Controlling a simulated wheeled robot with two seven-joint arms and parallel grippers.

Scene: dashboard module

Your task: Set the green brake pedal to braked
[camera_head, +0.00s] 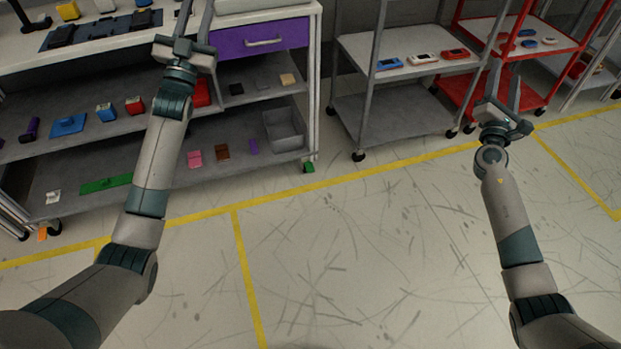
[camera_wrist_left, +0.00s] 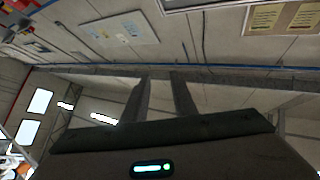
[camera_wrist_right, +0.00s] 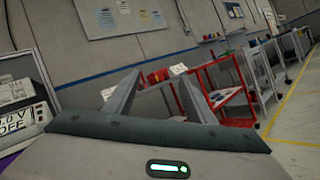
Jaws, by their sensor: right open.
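The small green brake pedal (camera_head: 308,167) is low at the front right caster of the workbench cart, just above the floor, in the head view. Its tilt is too small to read. My left gripper (camera_head: 196,14) is raised in front of the bench, up and left of the pedal, with its fingers apart and nothing between them. My right gripper (camera_head: 505,82) is raised far to the right of the pedal, open and empty. The wrist views show the fingers of the left gripper (camera_wrist_left: 160,85) and right gripper (camera_wrist_right: 157,82) against the far walls. The pedal is in neither wrist view.
The workbench cart (camera_head: 313,60) has a purple drawer (camera_head: 262,40) and shelves with several small items. An orange pedal (camera_head: 42,234) is at its left caster. A grey cart (camera_head: 395,42) and red cart (camera_head: 535,38) stand to the right. The floor (camera_head: 350,250) in front is clear.

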